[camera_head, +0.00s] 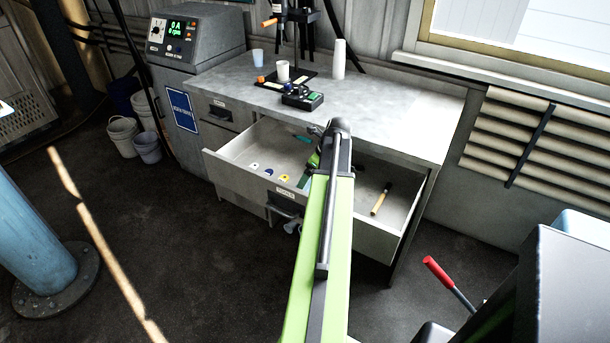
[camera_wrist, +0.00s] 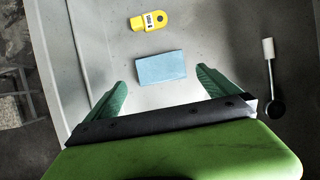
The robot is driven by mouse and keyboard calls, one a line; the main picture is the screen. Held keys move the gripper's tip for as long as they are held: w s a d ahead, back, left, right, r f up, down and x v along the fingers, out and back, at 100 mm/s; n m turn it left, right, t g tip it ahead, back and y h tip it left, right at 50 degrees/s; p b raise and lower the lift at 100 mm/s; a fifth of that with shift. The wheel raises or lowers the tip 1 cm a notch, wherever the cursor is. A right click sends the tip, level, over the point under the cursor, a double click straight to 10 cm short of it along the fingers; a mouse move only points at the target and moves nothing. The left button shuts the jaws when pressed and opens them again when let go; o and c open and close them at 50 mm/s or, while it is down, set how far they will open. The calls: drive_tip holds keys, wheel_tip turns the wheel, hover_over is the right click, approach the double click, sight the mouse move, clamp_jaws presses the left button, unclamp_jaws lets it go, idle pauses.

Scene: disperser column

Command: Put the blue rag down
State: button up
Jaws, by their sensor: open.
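The blue rag (camera_wrist: 161,67) is a flat light-blue rectangle on the pale floor of the open drawer (camera_wrist: 92,40) in the wrist view. My gripper (camera_wrist: 162,78) is open, its two green fingers spread to the left and right of the rag's near side. The fingers do not appear to touch the rag. In the head view my arm reaches over the pulled-out drawer (camera_head: 232,160) and hides part of its inside, so I cannot make out the rag clearly there.
A black-and-white tool (camera_wrist: 270,80) lies to the right. The drawer also holds a wooden-handled tool (camera_head: 381,198). Above it, the grey worktop (camera_head: 376,110) carries a small control box (camera_head: 302,97) and cups.

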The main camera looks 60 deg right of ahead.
drive_tip(key=p+v, duration=0.3)
drive_tip(key=v, duration=0.3)
drive_tip(key=shift+p, duration=0.3)
drive_tip(key=shift+f, duration=0.1)
